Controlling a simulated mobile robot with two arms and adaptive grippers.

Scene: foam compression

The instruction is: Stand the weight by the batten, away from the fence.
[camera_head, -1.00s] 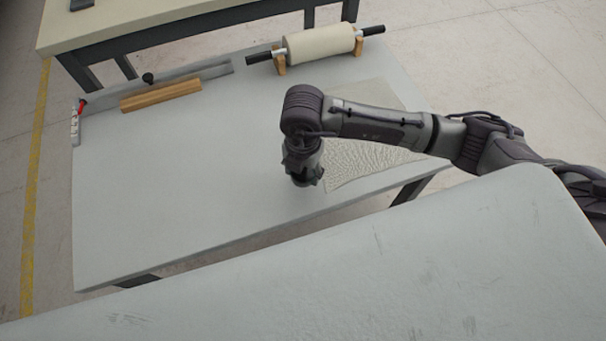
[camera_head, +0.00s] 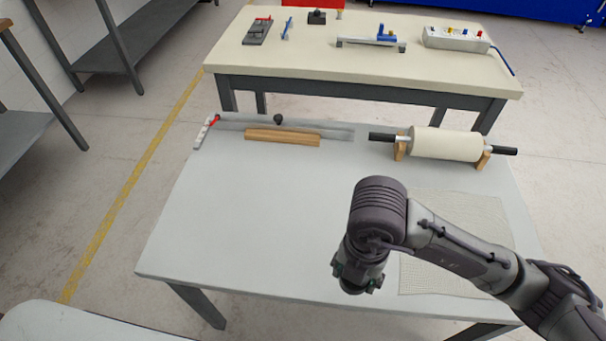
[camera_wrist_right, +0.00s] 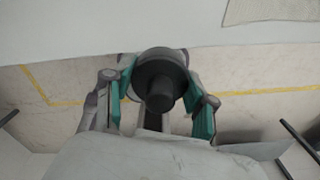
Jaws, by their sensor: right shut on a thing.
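The wooden batten (camera_head: 283,137) lies near the far left of the grey table, in front of a low grey fence strip (camera_head: 340,132). A small dark knob (camera_head: 278,118) shows at the fence, behind the batten. My right gripper (camera_head: 358,284) points down over the table's near middle, well short of the batten. In the right wrist view, its green-padded fingers (camera_wrist_right: 164,98) are shut on a dark round weight (camera_wrist_right: 158,68) with a narrower stem. In the head view the arm hides the weight. My left gripper is not in view.
A pale roller (camera_head: 446,144) rests on wooden cradles at the right back. A textured sheet (camera_head: 425,275) lies under the right arm. A white block strip with a red tip (camera_head: 204,132) stands left of the batten. The grey table (camera_head: 240,215) is clear before the batten.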

